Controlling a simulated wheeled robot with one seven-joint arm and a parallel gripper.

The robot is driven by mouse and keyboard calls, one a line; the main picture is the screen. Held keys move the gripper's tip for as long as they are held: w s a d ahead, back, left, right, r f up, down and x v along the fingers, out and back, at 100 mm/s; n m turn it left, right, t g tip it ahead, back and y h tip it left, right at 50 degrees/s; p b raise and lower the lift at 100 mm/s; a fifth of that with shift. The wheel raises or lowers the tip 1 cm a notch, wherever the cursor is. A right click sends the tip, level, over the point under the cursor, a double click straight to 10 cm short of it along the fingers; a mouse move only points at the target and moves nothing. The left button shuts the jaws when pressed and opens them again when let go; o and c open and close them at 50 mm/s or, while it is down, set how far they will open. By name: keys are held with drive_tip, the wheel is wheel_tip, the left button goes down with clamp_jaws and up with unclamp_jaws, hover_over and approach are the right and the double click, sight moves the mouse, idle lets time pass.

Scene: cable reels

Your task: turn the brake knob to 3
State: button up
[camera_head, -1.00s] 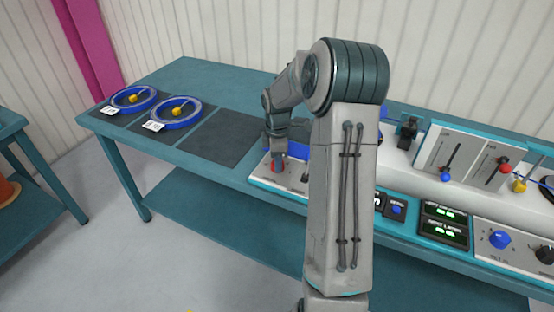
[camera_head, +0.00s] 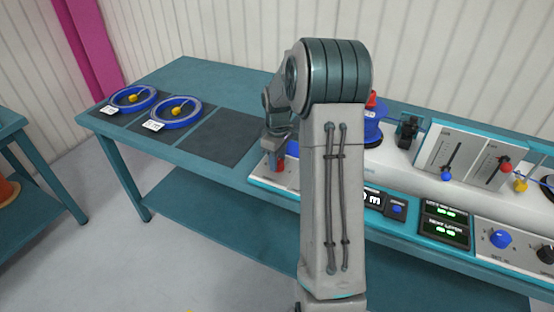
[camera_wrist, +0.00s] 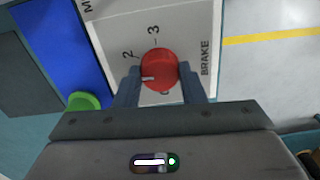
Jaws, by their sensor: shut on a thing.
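The red brake knob (camera_wrist: 160,70) sits on a white panel (camera_wrist: 112,30) printed BRAKE, with the numbers 2 and 3 around it. Its white mark points to the left in the wrist view, below the 2 and away from the 3. My gripper (camera_wrist: 160,68) is shut on the knob, one finger on each side. The lower part of the dial is hidden behind my gripper. In the head view my wrist is at the left end of the machine, and my arm covers part of the panel.
A green button (camera_wrist: 84,101) is close left of my gripper. Blue reels (camera_head: 177,112) lie on dark mats at the table's left. Sliders (camera_head: 447,175), a blue knob (camera_head: 499,239) and displays (camera_head: 446,210) are to the right. A dark mat (camera_head: 222,138) is empty.

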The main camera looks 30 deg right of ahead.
drive_tip(key=m, duration=0.4)
drive_tip(key=shift+m, duration=0.3)
drive_tip(key=m, duration=0.3)
drive_tip(key=shift+m, duration=0.4)
drive_tip(key=m, duration=0.8)
drive_tip(key=shift+m, duration=0.3)
drive_tip(key=shift+s, duration=0.1)
drive_tip(key=o, duration=1)
wheel_tip(320, 180, up, 14)
drive_tip(key=shift+f+p, duration=0.1)
drive_tip(key=shift+p, duration=0.2)
